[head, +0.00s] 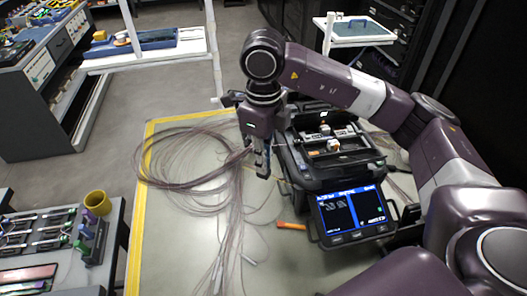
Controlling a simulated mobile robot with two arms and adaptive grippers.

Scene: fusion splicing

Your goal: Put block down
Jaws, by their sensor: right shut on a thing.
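My right gripper (262,170) points down over the mat, just left of the fusion splicer (300,190). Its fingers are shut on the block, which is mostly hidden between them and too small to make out. The gripper is close to the bundle of thin fibers, and I cannot tell whether it touches them. The splicer's top is open, with a small white and orange piece (333,146) on it. Its screen (351,209) is lit blue. My left gripper is out of view.
Looped fibers (185,160) cover the left of the yellow-edged mat (290,265). A side table at lower left holds a yellow cup (97,203) and tool racks.

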